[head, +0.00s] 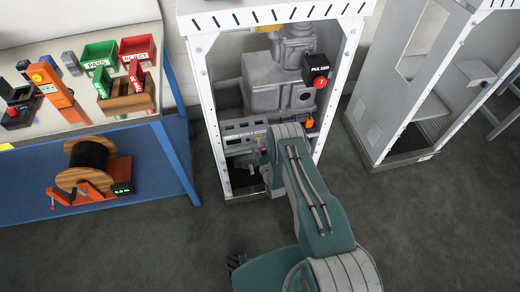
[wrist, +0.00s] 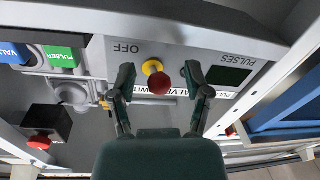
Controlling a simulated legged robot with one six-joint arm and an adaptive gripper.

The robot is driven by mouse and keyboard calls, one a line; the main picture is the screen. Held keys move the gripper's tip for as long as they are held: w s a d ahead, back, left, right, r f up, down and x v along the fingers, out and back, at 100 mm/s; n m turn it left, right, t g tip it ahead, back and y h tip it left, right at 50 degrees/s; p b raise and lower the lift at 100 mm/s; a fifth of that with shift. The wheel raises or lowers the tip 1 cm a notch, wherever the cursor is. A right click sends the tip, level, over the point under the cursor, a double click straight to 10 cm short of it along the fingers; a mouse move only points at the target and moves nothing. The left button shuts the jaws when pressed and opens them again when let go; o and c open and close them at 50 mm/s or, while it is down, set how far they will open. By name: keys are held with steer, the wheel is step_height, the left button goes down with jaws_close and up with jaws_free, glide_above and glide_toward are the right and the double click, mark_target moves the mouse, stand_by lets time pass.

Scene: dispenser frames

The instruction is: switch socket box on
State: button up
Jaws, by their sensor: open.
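No label reading socket box can be made out in either view. In the wrist view a grey panel (wrist: 205,48) appears upside down, with the words OFF and PULSES and a dark display. A red knob (wrist: 159,84) on a yellow base sits on or in front of this panel. My gripper (wrist: 159,76) is open, with one finger on each side of the red knob in the picture; contact cannot be told. In the head view my arm reaches into the lower part of the white dispenser frame (head: 207,110), and its wrist hides the gripper.
The frame holds a grey machine (head: 270,85) and a red button on a black PULSER box (head: 318,72). White uprights stand close on both sides. A blue table (head: 185,150) is at left, a second frame (head: 375,130) at right. Dark floor is clear in front.

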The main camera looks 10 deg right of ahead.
steer(key=shift+c, duration=0.3)
jaws_close()
steer(key=shift+r, duration=0.15)
step_height(320, 180, up, 2)
steer(key=g, duration=0.5)
steer(key=shift+s+r, duration=0.1)
steer(key=shift+s, duration=0.05)
steer(key=shift+w+r+m+g, duration=0.1)
steer(key=shift+r+g, duration=0.15)
steer(key=shift+g, duration=0.55)
steer(key=shift+w+r+m+g, duration=0.1)
steer(key=shift+r+g, duration=0.15)
steer(key=shift+g, duration=0.55)
steer(key=shift+w+r+m+g, duration=0.1)
steer(key=shift+r+g, duration=0.15)
steer(key=shift+g, duration=0.55)
steer(key=shift+o, duration=0.3)
jaws_free()
